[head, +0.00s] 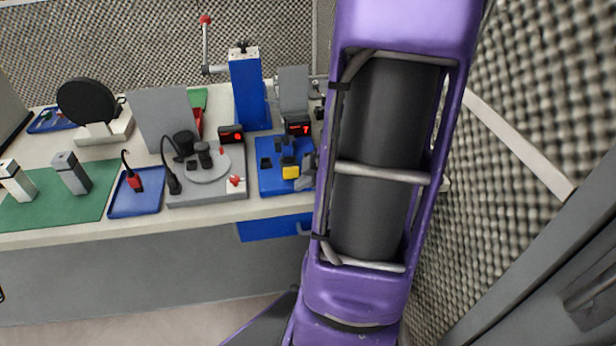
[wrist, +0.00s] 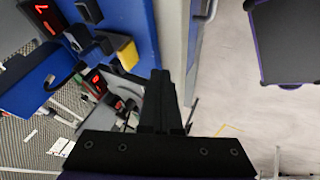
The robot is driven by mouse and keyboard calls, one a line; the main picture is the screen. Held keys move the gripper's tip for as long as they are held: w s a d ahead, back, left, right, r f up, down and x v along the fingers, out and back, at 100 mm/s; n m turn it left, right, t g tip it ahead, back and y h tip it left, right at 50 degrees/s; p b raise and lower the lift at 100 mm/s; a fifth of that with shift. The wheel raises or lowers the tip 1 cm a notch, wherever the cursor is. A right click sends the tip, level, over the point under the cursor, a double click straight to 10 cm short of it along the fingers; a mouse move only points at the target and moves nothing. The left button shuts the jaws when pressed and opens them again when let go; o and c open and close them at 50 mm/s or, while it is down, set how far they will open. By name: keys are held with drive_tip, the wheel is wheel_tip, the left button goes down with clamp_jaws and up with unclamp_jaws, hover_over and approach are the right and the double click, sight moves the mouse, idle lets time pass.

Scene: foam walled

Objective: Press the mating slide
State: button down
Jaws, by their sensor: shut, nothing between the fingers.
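A blue fixture (head: 268,181) stands on the bench in the head view, with black blocks and a yellow block (head: 290,172) on it. The yellow block also shows in the wrist view (wrist: 127,55), beside a black block. I cannot tell for sure which piece is the mating slide. My gripper (wrist: 162,76) is shut and empty, its black fingers together. In the wrist view the fingertips are just below the yellow block in the picture, apart from it as far as I can see. In the head view my arm hides the area right of the fixture.
A blue press (head: 249,90) with a red-knobbed lever stands behind. A grey turntable station (head: 207,190), a blue tray (head: 136,201) and a green mat (head: 50,205) lie to the left. A blue drawer (head: 268,228) is under the bench edge. A foam wall (head: 520,90) is at right.

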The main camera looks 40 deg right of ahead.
sight(294, 168)
drive_tip(key=w, duration=0.1)
drive_tip(key=w+f, duration=0.1)
drive_tip(key=w+d, duration=0.1)
drive_tip(key=shift+w+d+f, duration=0.1)
drive_tip(key=shift+w+f, duration=0.15)
drive_tip(key=shift+f, duration=0.1)
drive_tip(key=shift+w+d, duration=0.35)
drive_tip(key=shift+w, duration=0.25)
drive_tip(key=shift+w+d+r, duration=0.1)
drive_tip(key=shift+w+r, duration=0.05)
drive_tip(key=shift+w+d+p, duration=0.4)
drive_tip(key=shift+w+p, duration=0.05)
drive_tip(key=shift+w, duration=0.15)
drive_tip(key=shift+w+d+p, duration=0.4)
drive_tip(key=shift+w+p, duration=0.05)
drive_tip(key=shift+w, duration=0.15)
drive_tip(key=shift+a, duration=0.1)
